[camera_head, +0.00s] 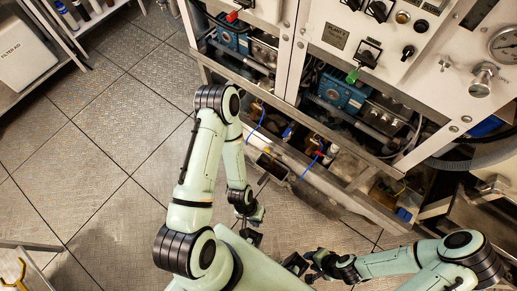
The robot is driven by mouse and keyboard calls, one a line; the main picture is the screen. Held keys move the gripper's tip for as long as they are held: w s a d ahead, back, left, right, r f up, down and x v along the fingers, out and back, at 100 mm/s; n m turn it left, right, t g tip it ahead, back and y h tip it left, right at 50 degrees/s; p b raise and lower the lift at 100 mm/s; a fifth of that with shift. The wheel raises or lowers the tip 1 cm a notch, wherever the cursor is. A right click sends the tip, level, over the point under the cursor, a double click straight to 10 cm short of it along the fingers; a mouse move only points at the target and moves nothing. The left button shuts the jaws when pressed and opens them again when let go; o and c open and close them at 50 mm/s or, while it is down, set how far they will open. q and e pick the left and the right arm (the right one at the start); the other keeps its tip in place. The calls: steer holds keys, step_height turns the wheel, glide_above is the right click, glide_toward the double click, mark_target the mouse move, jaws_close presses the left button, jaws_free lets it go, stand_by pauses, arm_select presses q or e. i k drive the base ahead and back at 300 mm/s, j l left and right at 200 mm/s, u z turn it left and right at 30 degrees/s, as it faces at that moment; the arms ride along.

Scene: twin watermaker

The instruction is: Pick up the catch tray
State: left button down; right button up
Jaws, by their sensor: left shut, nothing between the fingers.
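I cannot pick out the catch tray with certainty. A small dark rectangular item (271,164) sits by the lower frame of the machine, just beyond my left wrist, and may be a tray. My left gripper (252,237) points down in front of my body, shut and empty, apart from that item. My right gripper (296,264) is low in the picture, right of the left one. Its fingers are small and dark, so their opening is unclear. Nothing is clearly seen in it.
The white watermaker cabinet (348,38) fills the upper right, with blue pumps (341,91), hoses and a metal lower frame. A shelf with a filter box (22,50) stands at upper left. A yellow hooked item (14,276) is at lower left. The tiled floor (85,160) at left is clear.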

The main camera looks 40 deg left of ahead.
mark_target(279, 172)
steer(key=k+l+u, duration=0.1)
steer(key=u, duration=0.35)
steer(key=k+u, duration=0.2)
steer(key=u, duration=0.3)
steer(key=j+z, duration=0.35)
steer(key=j, duration=0.2)
steer(key=j+z, duration=0.3)
steer(key=j, duration=0.2)
steer(key=j+z, duration=0.35)
steer(key=j, duration=0.2)
steer(key=k, duration=0.6)
